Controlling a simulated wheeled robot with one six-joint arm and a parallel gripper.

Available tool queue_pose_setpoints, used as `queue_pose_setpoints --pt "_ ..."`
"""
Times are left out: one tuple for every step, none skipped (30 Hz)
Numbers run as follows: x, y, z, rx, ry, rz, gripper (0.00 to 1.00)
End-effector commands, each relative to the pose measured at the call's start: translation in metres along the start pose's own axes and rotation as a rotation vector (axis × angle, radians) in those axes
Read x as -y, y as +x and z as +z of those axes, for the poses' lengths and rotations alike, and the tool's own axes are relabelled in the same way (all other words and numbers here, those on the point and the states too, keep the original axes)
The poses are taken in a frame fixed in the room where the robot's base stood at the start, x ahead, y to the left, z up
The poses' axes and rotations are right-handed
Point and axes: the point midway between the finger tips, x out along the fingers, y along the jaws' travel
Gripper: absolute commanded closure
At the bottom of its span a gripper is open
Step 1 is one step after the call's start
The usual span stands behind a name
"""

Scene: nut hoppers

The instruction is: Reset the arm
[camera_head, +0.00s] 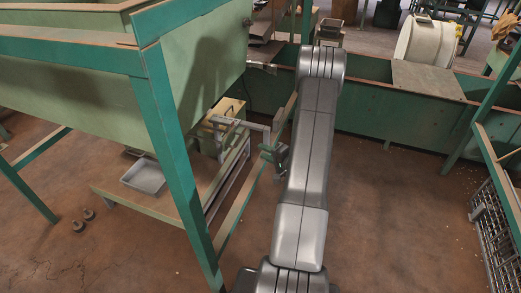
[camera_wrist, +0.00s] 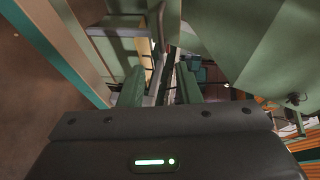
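My gripper (camera_wrist: 160,85) shows in the wrist view with two dark green fingers standing apart. I see nothing held between them. My grey arm (camera_head: 308,150) rises through the middle of the head view and bends at its top. I cannot make out the gripper in the head view.
A large pale green hopper (camera_head: 85,95) on green legs stands at the left. A low shelf under it bears a grey tray (camera_head: 144,177). A long green trough (camera_head: 365,107) with a white drum (camera_head: 426,42) crosses behind. A wire crate (camera_head: 492,235) stands at right. Brown floor (camera_head: 390,215) is clear right of my arm.

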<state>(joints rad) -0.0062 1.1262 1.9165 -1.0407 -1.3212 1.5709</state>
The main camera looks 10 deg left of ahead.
Motion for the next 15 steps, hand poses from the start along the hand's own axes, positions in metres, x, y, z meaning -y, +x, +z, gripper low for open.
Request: queue_pose_setpoints --pt "0.000 -0.001 0.000 0.000 0.000 0.000 0.70" --pt "0.000 -0.001 0.000 0.000 0.000 0.000 0.70" --pt "0.000 -0.001 0.000 0.000 0.000 0.000 0.70" --pt "0.000 -0.001 0.000 0.000 0.000 0.000 0.70" --pt "0.000 -0.001 0.000 0.000 0.000 0.000 0.70" --pt "0.000 -0.001 0.000 0.000 0.000 0.000 0.70" --pt "0.000 -0.001 0.000 0.000 0.000 0.000 0.70" --pt "0.000 -0.001 0.000 0.000 0.000 0.000 0.70" --pt "0.000 0.000 0.000 0.000 0.000 0.000 0.70" --pt "0.000 0.001 0.000 0.000 0.000 0.000 0.70" --pt "0.000 0.002 0.000 0.001 0.000 0.000 0.70" --pt "-0.001 0.004 0.000 0.001 -0.001 0.000 0.70" --pt "-0.001 0.006 0.001 0.002 -0.001 0.001 0.70" --pt "-0.001 0.009 0.000 0.002 -0.001 0.001 0.70" --pt "-0.001 0.013 0.000 0.002 -0.001 0.001 0.70"
